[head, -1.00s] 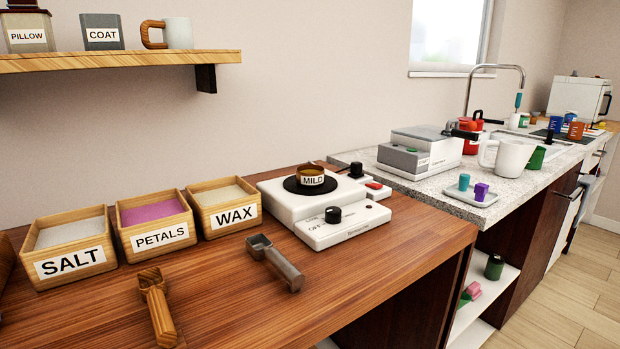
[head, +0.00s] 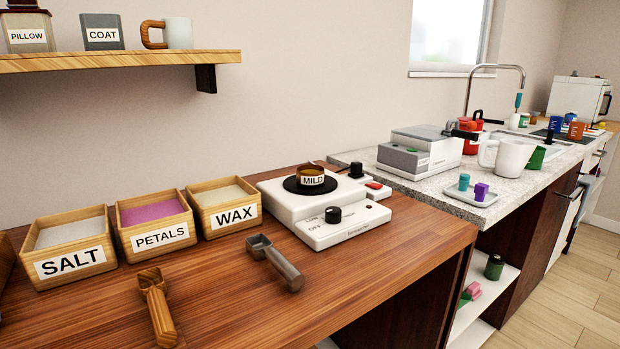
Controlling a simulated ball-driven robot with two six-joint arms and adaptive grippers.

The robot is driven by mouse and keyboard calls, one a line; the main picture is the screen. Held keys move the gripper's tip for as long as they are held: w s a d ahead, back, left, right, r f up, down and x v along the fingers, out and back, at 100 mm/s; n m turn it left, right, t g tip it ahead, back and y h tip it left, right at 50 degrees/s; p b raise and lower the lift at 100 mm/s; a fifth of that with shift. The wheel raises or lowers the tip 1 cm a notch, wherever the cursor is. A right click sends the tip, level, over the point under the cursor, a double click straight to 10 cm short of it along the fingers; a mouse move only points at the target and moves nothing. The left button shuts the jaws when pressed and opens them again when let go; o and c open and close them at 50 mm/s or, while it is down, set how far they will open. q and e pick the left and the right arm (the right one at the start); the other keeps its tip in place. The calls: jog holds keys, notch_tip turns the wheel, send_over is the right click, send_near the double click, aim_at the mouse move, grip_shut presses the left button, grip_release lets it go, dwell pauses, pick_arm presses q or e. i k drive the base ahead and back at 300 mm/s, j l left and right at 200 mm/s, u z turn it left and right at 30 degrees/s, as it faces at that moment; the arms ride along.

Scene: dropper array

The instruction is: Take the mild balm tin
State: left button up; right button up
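The mild balm tin (head: 312,176) is a small round tin with a brown-gold rim and a white MILD label facing me. It sits upright on the dark round plate (head: 292,186) of a white hot plate (head: 333,224) on the wooden counter. Its inside shows only as a dark golden sliver. Neither of my grippers is in the head view.
Wooden boxes labelled SALT (head: 72,254), PETALS (head: 158,226) and WAX (head: 228,208) stand left of the hot plate. A grey scoop (head: 276,262) and a wooden scoop (head: 157,306) lie in front. A small device with a red button (head: 374,186) adjoins the hot plate's right.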

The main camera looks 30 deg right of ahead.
aim_at(310, 176)
jog(key=l+u, duration=0.15)
jog(key=l, duration=1.85)
